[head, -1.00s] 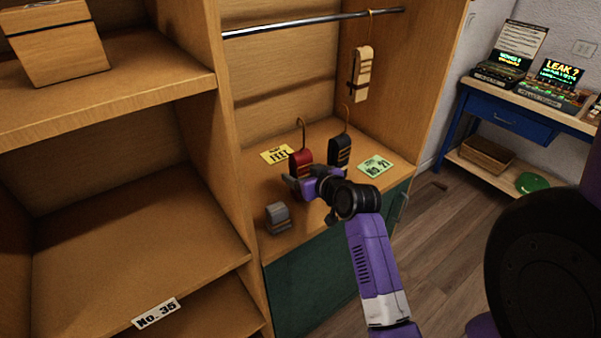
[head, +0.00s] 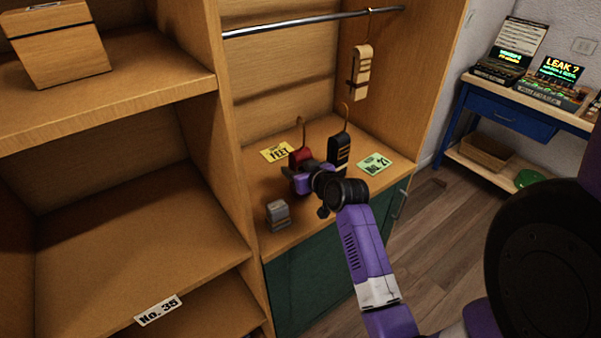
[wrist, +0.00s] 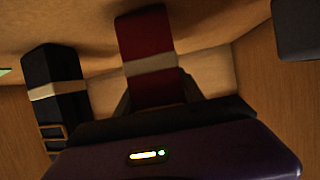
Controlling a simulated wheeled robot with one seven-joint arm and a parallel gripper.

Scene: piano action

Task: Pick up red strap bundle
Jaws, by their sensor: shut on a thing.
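The red strap bundle (head: 300,156) stands on the wooden cabinet top with its brass hook pointing up. In the wrist view the red bundle (wrist: 147,55), with a pale band around it, sits between my gripper's fingers. My gripper (head: 297,176) reaches in from the front right and is shut on the bundle's lower part, which the gripper partly hides. I cannot tell whether the bundle is clear of the surface.
A black strap bundle (head: 339,153) stands close to the right, also in the wrist view (wrist: 57,95). A yellow card (head: 277,151) and green card (head: 374,164) lie nearby. A tan bundle (head: 361,72) hangs from the rail (head: 310,23).

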